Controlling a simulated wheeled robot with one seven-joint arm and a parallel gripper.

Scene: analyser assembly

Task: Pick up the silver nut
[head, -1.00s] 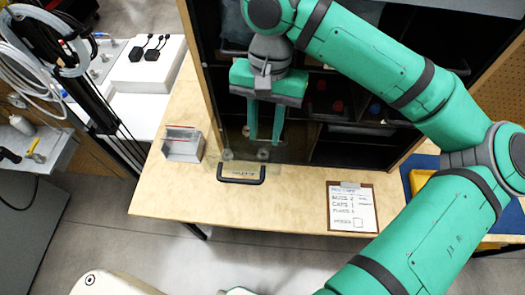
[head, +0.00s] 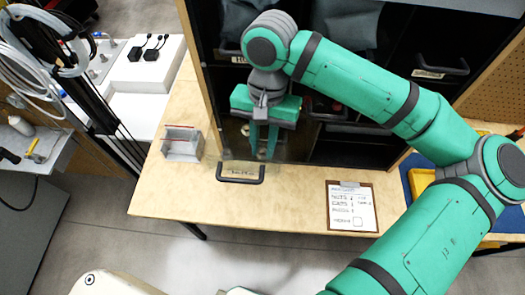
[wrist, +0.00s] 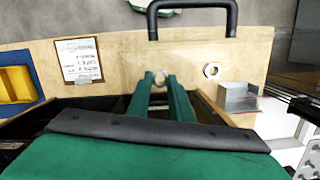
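One silver nut (wrist: 159,78) shows in the wrist view between the tips of my green fingers, which appear to touch it on both sides. My gripper (wrist: 160,80) is shut on this nut. In the head view my gripper (head: 264,158) points down behind the handle of the pulled-out drawer (head: 240,173). A second silver nut (wrist: 212,71) lies apart, to the right of my fingers in the wrist view. The fingertips partly hide the held nut, and I cannot tell whether it is clear of the drawer floor.
The dark cabinet (head: 203,60) stands close behind my gripper. A clipboard (head: 351,206) lies to the right. Bare tabletop (head: 285,205) lies between the drawer and the clipboard.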

